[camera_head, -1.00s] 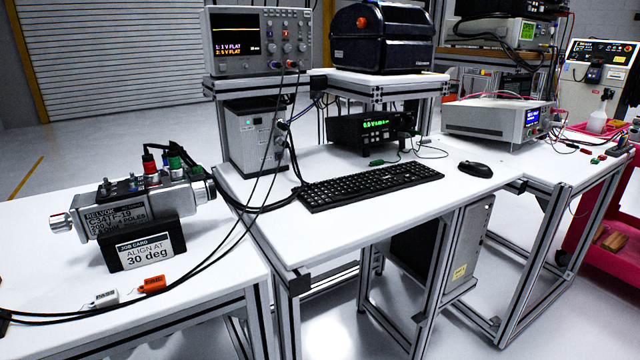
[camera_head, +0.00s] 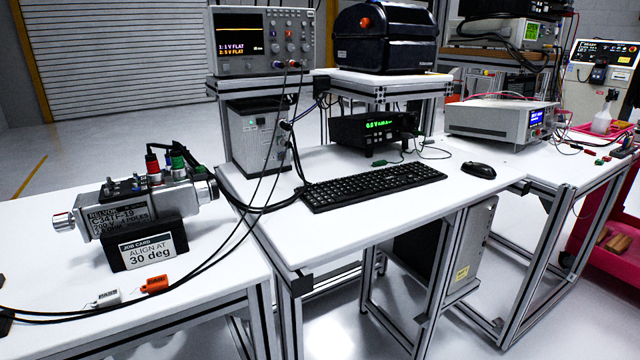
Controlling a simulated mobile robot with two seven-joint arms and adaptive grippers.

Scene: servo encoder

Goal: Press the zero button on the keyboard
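The black keyboard (camera_head: 372,186) lies on the white middle table, set at a slant, with its right end farther back. Its keys are too small to tell the zero button apart. Nothing covers the keyboard. Neither of my grippers shows in the head view.
A black mouse (camera_head: 478,170) lies right of the keyboard. A meter with a green display (camera_head: 374,130) stands behind it. Black cables (camera_head: 262,207) run past its left end. A servo motor (camera_head: 140,208) sits on the left table. The white table front (camera_head: 330,228) is clear.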

